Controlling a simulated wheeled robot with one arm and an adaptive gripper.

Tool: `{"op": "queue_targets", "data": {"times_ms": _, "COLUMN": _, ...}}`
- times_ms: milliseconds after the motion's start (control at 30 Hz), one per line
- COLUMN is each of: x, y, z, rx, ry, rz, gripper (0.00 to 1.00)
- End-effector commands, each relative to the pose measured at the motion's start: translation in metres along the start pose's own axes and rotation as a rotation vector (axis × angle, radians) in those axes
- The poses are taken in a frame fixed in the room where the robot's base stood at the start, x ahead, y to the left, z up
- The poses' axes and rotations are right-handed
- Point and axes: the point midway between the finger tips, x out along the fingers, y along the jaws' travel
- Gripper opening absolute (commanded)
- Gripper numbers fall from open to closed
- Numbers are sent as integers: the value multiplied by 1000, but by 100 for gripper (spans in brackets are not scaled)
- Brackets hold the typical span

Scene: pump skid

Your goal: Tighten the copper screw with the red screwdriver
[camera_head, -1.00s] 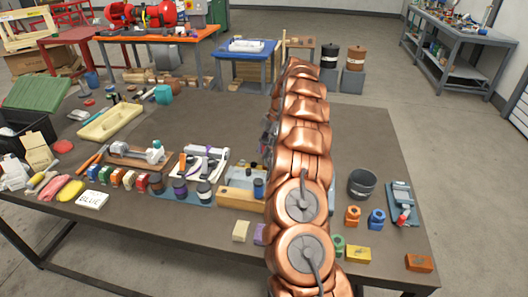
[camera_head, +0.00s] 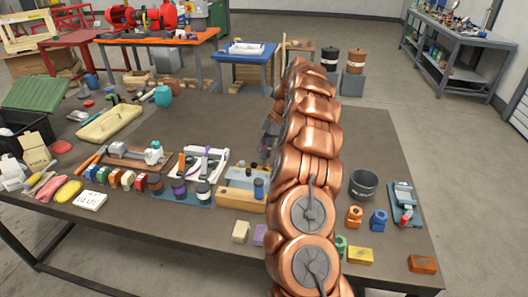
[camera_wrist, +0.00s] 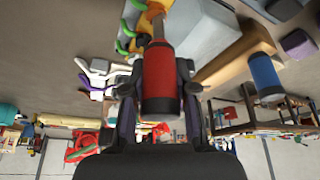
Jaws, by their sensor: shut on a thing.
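The red screwdriver (camera_wrist: 158,70) is between the two dark fingers of my gripper (camera_wrist: 158,78) in the wrist view. The gripper is shut on its red handle, whose black end faces the camera. Its metal shaft (camera_wrist: 158,27) points away to the top of the picture, toward an orange part (camera_wrist: 152,9). I cannot tell whether the tip touches anything. I cannot make out the copper screw in either view. In the head view my gripper shows only as a dark shape (camera_head: 268,140), partly hidden behind my arm, and the screwdriver cannot be made out.
A wooden block fixture (camera_head: 235,202) with a blue cylinder (camera_head: 259,188) stands just left of my arm. A dark bucket (camera_head: 363,186) stands right. The table's back right is bare.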

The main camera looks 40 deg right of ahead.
Motion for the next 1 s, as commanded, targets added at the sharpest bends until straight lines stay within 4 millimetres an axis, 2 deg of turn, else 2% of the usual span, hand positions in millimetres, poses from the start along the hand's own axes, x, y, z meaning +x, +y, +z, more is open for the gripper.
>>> {"op": "queue_targets", "data": {"times_ms": 200, "x": 1, "y": 0, "z": -1, "rx": 90, "ry": 1, "rz": 37, "gripper": 0}}
{"op": "queue_targets", "data": {"times_ms": 633, "x": 1, "y": 0, "z": -1, "rx": 130, "ry": 2, "rz": 52, "gripper": 0}}
{"op": "queue_targets", "data": {"times_ms": 1000, "x": 1, "y": 2, "z": -1, "rx": 392, "ry": 2, "rz": 161, "gripper": 0}}
